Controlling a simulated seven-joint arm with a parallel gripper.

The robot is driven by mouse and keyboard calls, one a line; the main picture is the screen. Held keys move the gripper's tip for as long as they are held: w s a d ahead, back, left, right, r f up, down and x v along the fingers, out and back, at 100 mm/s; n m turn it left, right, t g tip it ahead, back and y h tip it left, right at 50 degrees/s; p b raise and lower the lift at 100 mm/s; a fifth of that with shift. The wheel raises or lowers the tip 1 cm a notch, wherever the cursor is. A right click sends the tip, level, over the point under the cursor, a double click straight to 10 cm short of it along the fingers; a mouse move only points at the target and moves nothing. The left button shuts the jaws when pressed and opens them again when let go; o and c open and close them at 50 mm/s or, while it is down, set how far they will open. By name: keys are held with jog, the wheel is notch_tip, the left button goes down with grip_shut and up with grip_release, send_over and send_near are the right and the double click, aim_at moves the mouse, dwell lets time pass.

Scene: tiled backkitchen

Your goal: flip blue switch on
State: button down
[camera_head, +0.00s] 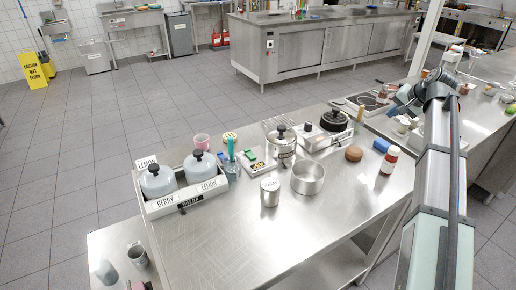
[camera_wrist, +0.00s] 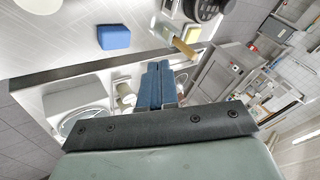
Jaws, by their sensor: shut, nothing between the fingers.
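I cannot make out a blue switch for certain in either view. A small control panel with a red mark and a dark mark (camera_head: 270,42) is on the end of the far steel cabinet; no blue shows on it. A plain blue block (camera_head: 381,145) lies on the near steel table; it also shows in the wrist view (camera_wrist: 114,37), and it looks like a sponge. My gripper (camera_wrist: 160,66) has blue fingers, shut together and empty. It is raised over the right-hand counter area, apart from the blue block.
The right counter is crowded with cups and bowls. The tiled floor (camera_head: 150,95) behind is open.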

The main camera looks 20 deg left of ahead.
jog(key=s+a+n+g, duration=0.2)
jog(key=s+a+n, duration=0.15)
jog(key=a, duration=1.25)
jog(key=s+a+n+g, duration=0.1)
jog(key=s+a+n, duration=0.25)
jog(key=a, duration=1.15)
jog(key=s+a+n+h, duration=0.1)
jog(key=s+a+n, duration=0.2)
jog(key=s+a, duration=0.4)
jog(key=s+a+r+n+g+h, duration=0.1)
jog(key=s+a+n, duration=0.2)
jog(key=a, duration=1.1)
jog(key=s, duration=0.3)
jog(key=shift+s+a+r+n+g, duration=0.2)
jog(key=shift+s+a+n+g, duration=0.1)
jog(key=shift+s+n, duration=0.1)
jog(key=x, duration=1.2)
jog(key=shift+s+d+f, duration=0.25)
jog(key=shift+d+f, duration=0.05)
jog(key=shift+d, duration=0.1)
jog(key=shift+f, duration=0.75)
jog(key=shift+d, duration=0.1)
